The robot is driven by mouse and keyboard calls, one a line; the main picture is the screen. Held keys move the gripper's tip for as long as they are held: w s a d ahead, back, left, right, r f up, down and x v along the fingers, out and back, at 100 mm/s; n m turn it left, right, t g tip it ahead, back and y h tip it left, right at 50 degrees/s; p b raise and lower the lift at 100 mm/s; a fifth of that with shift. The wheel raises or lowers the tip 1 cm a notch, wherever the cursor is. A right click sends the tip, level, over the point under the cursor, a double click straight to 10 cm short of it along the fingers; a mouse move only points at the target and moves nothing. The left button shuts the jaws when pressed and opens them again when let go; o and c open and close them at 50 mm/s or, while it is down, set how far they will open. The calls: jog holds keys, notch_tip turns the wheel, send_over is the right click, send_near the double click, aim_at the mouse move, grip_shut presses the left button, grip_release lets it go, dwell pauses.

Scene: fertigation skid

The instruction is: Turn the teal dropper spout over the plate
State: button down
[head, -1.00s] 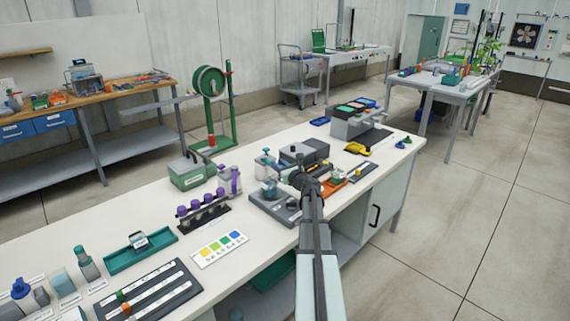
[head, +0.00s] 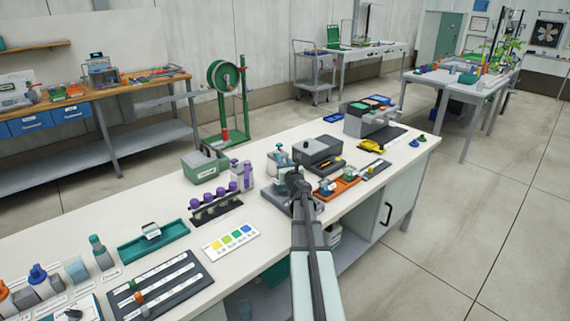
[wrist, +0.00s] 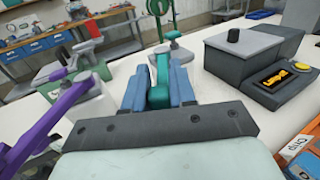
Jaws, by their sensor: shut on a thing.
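My gripper (wrist: 159,82) is shut on a teal part, which I take to be the teal dropper spout (wrist: 158,72), held between its two blue fingers in the wrist view. The spout's lower end is hidden by the gripper. Just behind it stands a pale grey-green bottle with a bent top (wrist: 173,40); the bottle also shows in the head view (head: 279,160). In the head view my gripper (head: 296,180) is over the dark grey plate (head: 272,197) near the bench's front edge. My arm hides much of the plate and the spout.
A dark grey box (head: 318,150) stands right of the gripper, with an orange tray (head: 347,188) nearer. A rack of purple-capped vials (head: 216,209) and taller purple-topped items (head: 243,172) stand left. A colour card (head: 232,238) lies on the white bench, with bare bench around it.

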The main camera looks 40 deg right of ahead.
jog(key=shift+w, duration=0.1)
jog(key=c, duration=1)
grip_release()
jog(key=v, duration=1.4)
jog(key=shift+c, duration=0.5)
